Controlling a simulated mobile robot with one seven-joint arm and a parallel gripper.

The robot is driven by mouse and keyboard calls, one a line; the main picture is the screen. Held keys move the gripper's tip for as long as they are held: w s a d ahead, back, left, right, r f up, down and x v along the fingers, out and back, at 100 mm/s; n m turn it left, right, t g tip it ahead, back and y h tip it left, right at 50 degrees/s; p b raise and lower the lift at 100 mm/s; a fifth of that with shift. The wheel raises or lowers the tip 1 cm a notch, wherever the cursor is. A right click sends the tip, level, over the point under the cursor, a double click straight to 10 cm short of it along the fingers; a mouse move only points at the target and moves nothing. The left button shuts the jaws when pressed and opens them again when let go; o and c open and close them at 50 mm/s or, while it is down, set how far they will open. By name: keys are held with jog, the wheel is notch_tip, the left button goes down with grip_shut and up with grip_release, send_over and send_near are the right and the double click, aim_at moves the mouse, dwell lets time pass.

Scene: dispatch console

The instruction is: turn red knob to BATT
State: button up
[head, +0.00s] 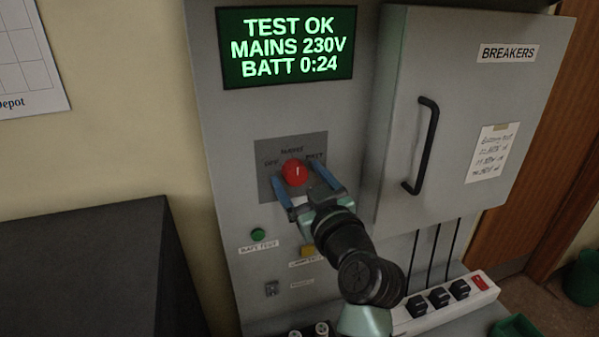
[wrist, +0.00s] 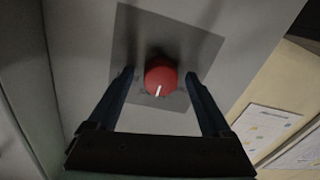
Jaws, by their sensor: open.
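The red knob (head: 294,173) sits on a darker grey square plate (head: 265,150) on the console front. The plate reads OFF at left, MAINS at top and BATT at right. The knob's white mark points up, toward MAINS. My gripper (head: 297,174) is open, with one finger on each side of the knob. In the wrist view the knob (wrist: 160,78) lies between the fingers of my gripper (wrist: 159,74), with a visible gap on both sides. In that view its white mark points down, toward my gripper's palm.
A screen (head: 287,46) above reads TEST OK, MAINS 230V, BATT 0:24. The breakers box (head: 470,120) with a black handle (head: 431,145) juts out at right. A green button (head: 258,235) and a yellow one (head: 308,250) sit below. A power strip (head: 445,305) lies lower right.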

grip_shut()
dwell(0.5)
jog(key=shift+f+m+b, duration=0.1)
jog(key=shift+m+b, duration=0.5)
jog(key=shift+m, duration=0.5)
jog(key=m, duration=0.3)
jog(key=shift+a+m+b, duration=0.1)
jog(key=shift+m+b, duration=0.2)
jog(key=shift+b, duration=0.05)
jog(key=m, duration=0.6)
jog(key=shift+t+p, duration=0.3)
jog(key=shift+p, duration=0.05)
jog(key=shift+m, duration=0.3)
grip_release()
